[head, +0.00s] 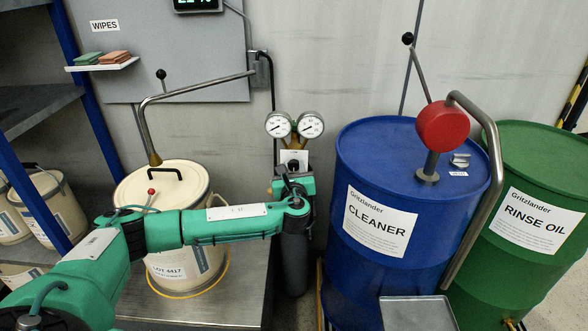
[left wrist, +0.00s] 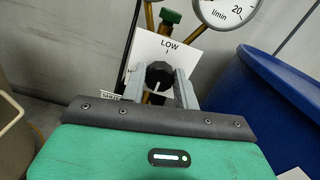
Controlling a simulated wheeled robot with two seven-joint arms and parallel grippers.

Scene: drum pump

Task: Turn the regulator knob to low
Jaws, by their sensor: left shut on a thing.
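The regulator with its two round gauges (head: 295,125) stands by the wall, between the cream drum and the blue drum. Its white card (left wrist: 153,48) reads LOW with a short tick, above the black regulator knob (left wrist: 159,73). A pale mark shows on the knob's lower front face, away from the LOW tick; I cannot tell its exact setting. My left gripper (left wrist: 159,88) has its grey fingers on both sides of the knob and is shut on it. In the head view my left gripper (head: 293,180) covers most of the knob. My right gripper is not in view.
A cream drum (head: 177,190) stands on a metal surface under my left arm. The blue CLEANER drum (head: 345,240) with a red-topped pump (head: 443,126) is close on the right, beside the green RINSE OIL drum (head: 545,165). A dark cylinder (head: 293,265) stands below the regulator.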

